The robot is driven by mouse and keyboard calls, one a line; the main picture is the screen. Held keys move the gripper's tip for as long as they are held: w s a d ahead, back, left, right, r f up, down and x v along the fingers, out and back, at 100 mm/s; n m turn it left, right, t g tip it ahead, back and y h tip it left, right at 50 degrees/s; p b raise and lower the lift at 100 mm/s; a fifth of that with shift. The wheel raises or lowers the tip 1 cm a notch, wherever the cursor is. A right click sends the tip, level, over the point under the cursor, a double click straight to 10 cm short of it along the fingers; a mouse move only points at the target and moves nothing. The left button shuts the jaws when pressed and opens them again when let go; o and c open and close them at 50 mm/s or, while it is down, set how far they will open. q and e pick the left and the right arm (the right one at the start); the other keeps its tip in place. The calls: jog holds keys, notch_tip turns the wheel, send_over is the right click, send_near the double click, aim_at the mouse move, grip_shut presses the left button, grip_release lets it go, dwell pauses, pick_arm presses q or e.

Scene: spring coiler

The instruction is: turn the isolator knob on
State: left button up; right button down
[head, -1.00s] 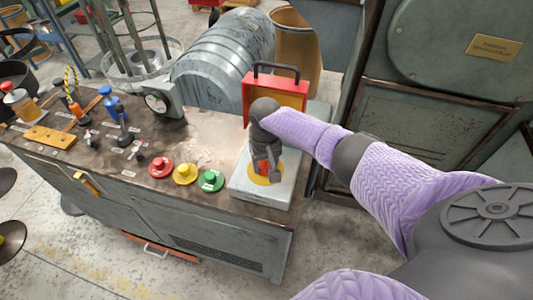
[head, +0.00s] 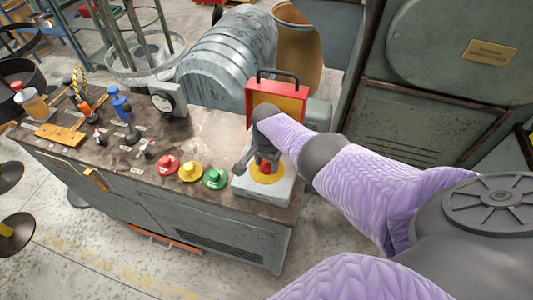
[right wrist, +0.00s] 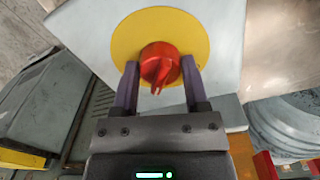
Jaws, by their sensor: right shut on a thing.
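The isolator knob (right wrist: 160,65) is red and sits on a round yellow plate (right wrist: 197,30) on a light grey box. In the head view the red knob (head: 264,163) shows only partly, behind my gripper, with the yellow plate (head: 268,178) around its base. My right gripper (right wrist: 158,75) is shut on the knob, with one finger at each side of it. In the head view my right gripper (head: 258,158) is above the box, partly hiding the knob. My left gripper is not in view.
The box (head: 250,193) stands at the bench's right end. Red (head: 166,165), yellow (head: 190,171) and green (head: 215,178) buttons lie left of it. A red raised lid (head: 277,95) with a black handle stands behind. Small levers and bottles fill the bench's left.

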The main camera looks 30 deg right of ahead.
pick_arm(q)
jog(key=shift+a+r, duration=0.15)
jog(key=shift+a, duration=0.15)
pick_arm(e)
jog(key=shift+m, duration=0.6)
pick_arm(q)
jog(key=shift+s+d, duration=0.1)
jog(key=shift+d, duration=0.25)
